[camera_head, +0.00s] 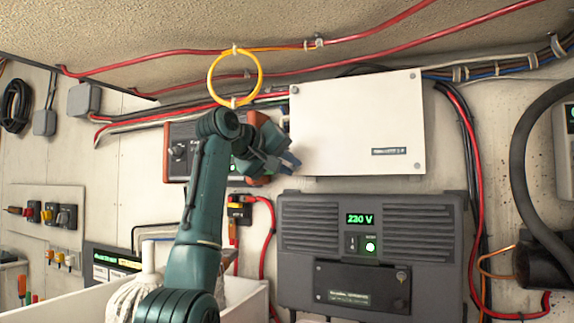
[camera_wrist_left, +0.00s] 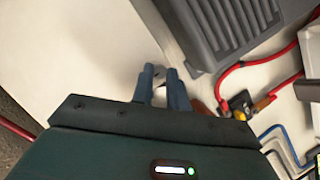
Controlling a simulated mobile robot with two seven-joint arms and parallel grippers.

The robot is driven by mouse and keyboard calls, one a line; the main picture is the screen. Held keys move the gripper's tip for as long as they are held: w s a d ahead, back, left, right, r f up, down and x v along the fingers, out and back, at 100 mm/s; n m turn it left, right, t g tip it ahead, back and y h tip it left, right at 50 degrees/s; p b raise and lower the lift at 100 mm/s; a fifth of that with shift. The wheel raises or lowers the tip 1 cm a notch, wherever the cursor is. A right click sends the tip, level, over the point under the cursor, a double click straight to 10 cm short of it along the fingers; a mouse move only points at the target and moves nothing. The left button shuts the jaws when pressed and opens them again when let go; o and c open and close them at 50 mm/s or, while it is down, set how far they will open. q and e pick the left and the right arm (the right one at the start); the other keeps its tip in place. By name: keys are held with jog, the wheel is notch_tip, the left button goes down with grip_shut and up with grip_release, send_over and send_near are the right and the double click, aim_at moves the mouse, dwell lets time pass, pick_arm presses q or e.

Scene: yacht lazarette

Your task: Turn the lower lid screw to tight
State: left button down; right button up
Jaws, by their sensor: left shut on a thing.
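The white box with its flat lid (camera_head: 357,125) is mounted on the wall; its pale face also fills much of the left wrist view (camera_wrist_left: 75,55). My left gripper (camera_head: 291,162) is at the lower left edge of this lid, with its blue fingers close together. The fingertips also show in the left wrist view (camera_wrist_left: 160,72), at the box's edge. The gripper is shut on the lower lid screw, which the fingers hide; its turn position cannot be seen. A small light piece, perhaps the upper lid screw (camera_head: 293,89), shows at the lid's upper left corner. My right gripper is out of view.
A grey 230 V unit (camera_head: 370,250) sits just below the box. An orange-ended device (camera_head: 180,150) is behind my left arm. A yellow ring (camera_head: 235,78) hangs above the wrist. Red cables (camera_head: 472,190) run at the right and overhead.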

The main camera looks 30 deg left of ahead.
pick_arm(q)
jog(key=c, duration=1.4)
grip_release()
jog(key=shift+o, duration=0.2)
jog(key=b+v, duration=0.4)
jog(key=v, duration=0.9)
jog(key=shift+s, duration=0.1)
